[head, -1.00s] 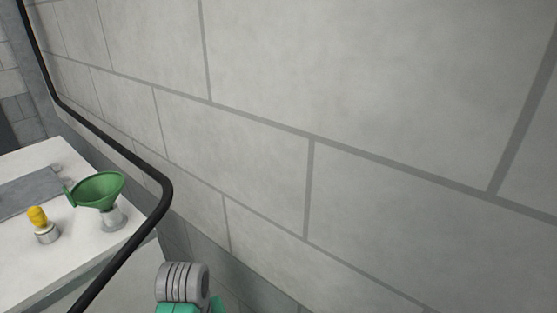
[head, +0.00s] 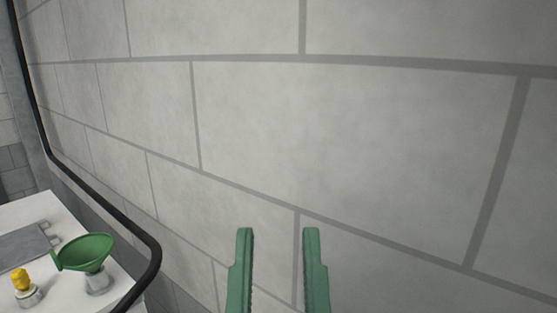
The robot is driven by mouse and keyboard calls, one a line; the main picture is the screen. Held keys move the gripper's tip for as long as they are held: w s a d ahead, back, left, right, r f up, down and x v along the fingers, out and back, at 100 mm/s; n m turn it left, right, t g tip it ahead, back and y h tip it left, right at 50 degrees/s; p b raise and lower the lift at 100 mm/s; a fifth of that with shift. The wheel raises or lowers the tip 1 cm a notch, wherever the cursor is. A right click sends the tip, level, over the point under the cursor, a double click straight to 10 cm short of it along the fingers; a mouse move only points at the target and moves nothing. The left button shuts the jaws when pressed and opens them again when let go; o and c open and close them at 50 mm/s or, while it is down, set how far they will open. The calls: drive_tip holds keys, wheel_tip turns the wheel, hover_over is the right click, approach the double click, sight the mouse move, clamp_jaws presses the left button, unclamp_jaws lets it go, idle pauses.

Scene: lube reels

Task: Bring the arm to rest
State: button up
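The rest of my arm is out of the picture. The gripper is to the right of the white table and its objects, apart from them.
A pale block wall (head: 350,130) fills most of the view. At lower left a white table (head: 62,288) bears a green funnel (head: 86,253) on a metal base, a yellow-topped fitting (head: 20,280) and a grey plate (head: 22,246). A black bent pipe (head: 115,216) runs past it.

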wheel_tip(320, 180, up, 23)
drive_tip(key=p, duration=1.9)
drive_tip(key=shift+w+r, duration=0.15)
drive_tip(key=shift+w, duration=0.1)
